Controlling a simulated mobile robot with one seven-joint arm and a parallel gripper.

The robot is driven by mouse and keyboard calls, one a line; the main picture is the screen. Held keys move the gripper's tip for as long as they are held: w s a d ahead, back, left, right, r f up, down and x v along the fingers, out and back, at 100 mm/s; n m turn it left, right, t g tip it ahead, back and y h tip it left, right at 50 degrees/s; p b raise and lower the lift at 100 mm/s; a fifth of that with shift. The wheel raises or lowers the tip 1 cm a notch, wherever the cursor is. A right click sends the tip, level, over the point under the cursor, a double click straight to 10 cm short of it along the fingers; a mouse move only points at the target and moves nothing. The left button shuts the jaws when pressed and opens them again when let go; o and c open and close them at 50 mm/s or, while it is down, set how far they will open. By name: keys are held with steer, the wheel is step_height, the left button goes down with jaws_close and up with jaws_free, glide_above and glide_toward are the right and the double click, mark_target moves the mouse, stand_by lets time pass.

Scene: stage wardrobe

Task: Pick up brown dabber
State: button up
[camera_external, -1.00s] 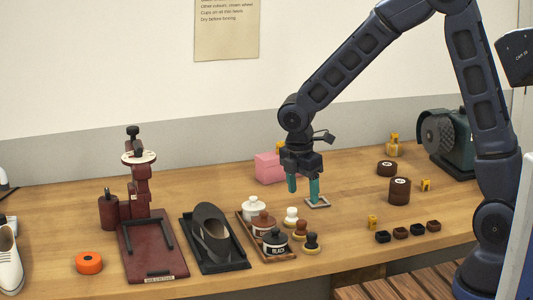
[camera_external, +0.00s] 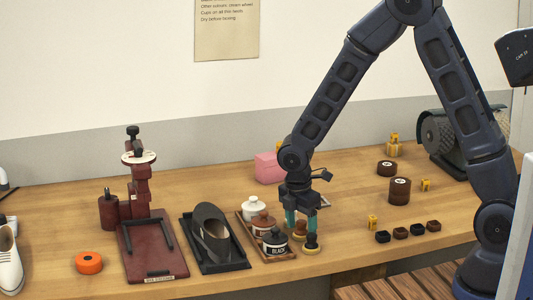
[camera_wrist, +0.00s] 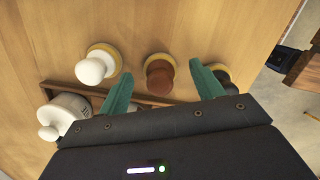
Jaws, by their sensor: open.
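The brown dabber (camera_wrist: 159,76) stands upright on the bench, with a brown knob on a pale yellow base. In the wrist view it lies between the two teal fingers of my gripper (camera_wrist: 158,88), which are apart and do not visibly touch it. In the external view my gripper (camera_external: 300,226) is low over the dabber row, and the brown dabber (camera_external: 300,231) is partly hidden by the fingers. The white dabber (camera_wrist: 96,66) is left of the left finger in the wrist view. The black dabber (camera_wrist: 223,78) is partly hidden behind the right finger.
A wooden tray (camera_external: 283,257) with white, brown and black jars sits left of the dabbers. A black tray (camera_external: 235,266) with a shoe-shaped piece is farther left. Small dark blocks (camera_external: 401,232) and a brown round tin (camera_external: 400,190) stand to the right. The bench's front edge is near.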

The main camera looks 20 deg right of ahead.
steer(key=shift+f, duration=0.3)
steer(key=shift+c, duration=0.3)
steer(key=c, duration=1)
